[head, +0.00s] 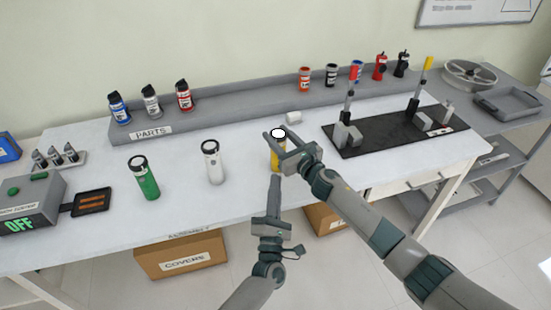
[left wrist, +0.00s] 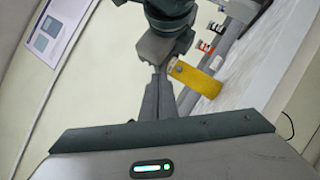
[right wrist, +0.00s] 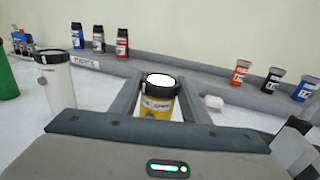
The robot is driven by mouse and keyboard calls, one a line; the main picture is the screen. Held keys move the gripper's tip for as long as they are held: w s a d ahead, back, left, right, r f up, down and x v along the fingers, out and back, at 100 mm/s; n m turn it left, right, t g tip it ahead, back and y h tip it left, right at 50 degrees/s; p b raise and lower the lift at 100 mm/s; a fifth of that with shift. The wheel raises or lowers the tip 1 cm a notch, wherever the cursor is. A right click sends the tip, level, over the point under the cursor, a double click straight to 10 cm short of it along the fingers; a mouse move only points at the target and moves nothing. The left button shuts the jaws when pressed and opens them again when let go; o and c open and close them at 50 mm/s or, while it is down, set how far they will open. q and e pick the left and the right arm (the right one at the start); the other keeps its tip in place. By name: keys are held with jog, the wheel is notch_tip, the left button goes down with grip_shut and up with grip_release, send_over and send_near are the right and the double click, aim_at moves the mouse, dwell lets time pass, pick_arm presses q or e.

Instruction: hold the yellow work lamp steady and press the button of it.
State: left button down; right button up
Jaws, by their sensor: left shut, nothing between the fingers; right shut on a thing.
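The yellow work lamp (head: 277,158) stands upright on the white table. It has a black collar, and its round top face is bright white, much brighter than the tops of the other lamps. My right gripper (head: 276,150) is shut on its upper body; in the right wrist view the lamp (right wrist: 160,106) sits between the two fingers. My left gripper (head: 275,178) is shut and empty, on the near side of the lamp. In the left wrist view its fingertips (left wrist: 160,72) are close to the lamp (left wrist: 198,79); I cannot tell whether they touch.
A green lamp (head: 146,180) and a white lamp (head: 213,164) stand to the left. A grey parts shelf (head: 240,110) with several bottles runs behind. A small white block (head: 294,117) lies behind the yellow lamp. A black board (head: 375,140) with upright tools is at right.

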pick_arm(q)
jog(key=n+g+h, duration=0.2)
jog(key=n+h, duration=0.1)
jog(key=n, duration=0.7)
jog(key=n+g+h, duration=0.3)
jog(key=n, duration=0.8)
jog(key=a+n+g+h, duration=0.1)
jog(key=n+g+h, duration=0.2)
jog(key=n, duration=0.8)
jog(key=shift+s+f+h, duration=0.1)
jog(key=shift+s+h, duration=0.25)
jog(key=shift+h, duration=0.15)
jog(key=a+m, duration=0.1)
jog(key=m, duration=0.1)
jog(key=w+a+r+m+y, duration=0.1)
jog(key=a+m, duration=0.1)
jog(key=m, duration=0.1)
jog(key=a+m+y, duration=0.1)
jog(key=m, duration=0.2)
jog(key=shift+w+a+r, duration=0.15)
jog(key=shift+w+r, duration=0.1)
jog(key=shift+w, duration=0.1)
